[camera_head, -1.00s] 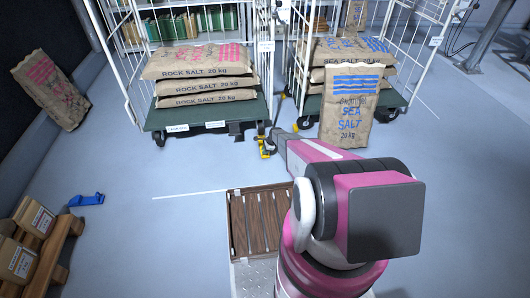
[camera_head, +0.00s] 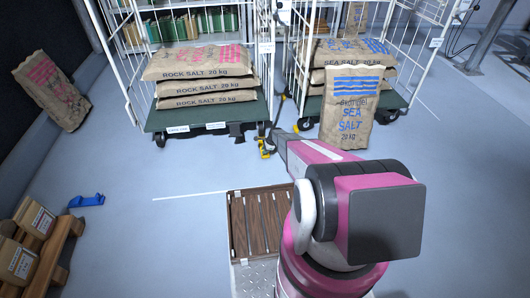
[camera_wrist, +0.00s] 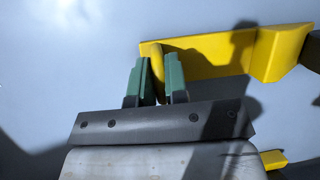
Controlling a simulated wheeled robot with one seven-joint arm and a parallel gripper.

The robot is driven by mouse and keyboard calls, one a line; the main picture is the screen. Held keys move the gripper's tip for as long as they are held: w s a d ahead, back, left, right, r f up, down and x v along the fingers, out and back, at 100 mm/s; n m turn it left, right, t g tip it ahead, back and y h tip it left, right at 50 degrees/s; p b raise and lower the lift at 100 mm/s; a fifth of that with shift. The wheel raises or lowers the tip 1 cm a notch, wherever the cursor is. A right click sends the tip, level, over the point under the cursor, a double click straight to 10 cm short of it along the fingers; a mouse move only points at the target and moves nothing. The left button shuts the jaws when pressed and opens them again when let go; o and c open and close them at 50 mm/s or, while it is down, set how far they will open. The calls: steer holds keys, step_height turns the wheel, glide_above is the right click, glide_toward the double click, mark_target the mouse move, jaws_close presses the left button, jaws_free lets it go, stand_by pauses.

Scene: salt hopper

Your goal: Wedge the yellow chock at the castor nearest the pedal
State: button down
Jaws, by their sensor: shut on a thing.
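The yellow chock (camera_wrist: 215,55) is held by its upright end between the green fingers of my gripper (camera_wrist: 160,80) in the wrist view. Its flat plate reaches right to a thicker wedge block. A dark rounded shape (camera_wrist: 312,52) lies at the block's right end, possibly a castor; I cannot tell if they touch. My gripper (camera_head: 275,136) is there, partly hidden by my arm. That corner's castor is hard to make out, and I cannot identify the pedal surely.
A slatted wooden surface (camera_head: 258,222) is in front. A blue item (camera_head: 86,200) lies left, near a pallet with boxes (camera_head: 58,250). The left-centre floor is clear.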

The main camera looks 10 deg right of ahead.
steer(key=shift+w, duration=0.6)
steer(key=c, duration=1.1)
jaws_free()
steer(key=shift+f, duration=0.1)
steer(key=shift+o, duration=0.2)
steer(key=shift+s, duration=0.15)
steer(key=shift+s+d+r, duration=0.15)
steer(key=shift+r, duration=0.35)
steer(key=w+v, duration=0.1)
steer(key=v, duration=0.9)
steer(key=s+a+r+n+h, duration=0.2)
steer(key=s+r+n, duration=0.6)
steer(key=s+r, duration=1.2)
steer(key=s+a+r+n+g+h, duration=0.1)
steer(key=s+r+n, duration=0.8)
steer(key=s+r, duration=1.2)
steer(key=shift+s+a+h, duration=0.5)
steer(key=shift+s+h, duration=0.2)
steer(key=shift+s, duration=0.15)
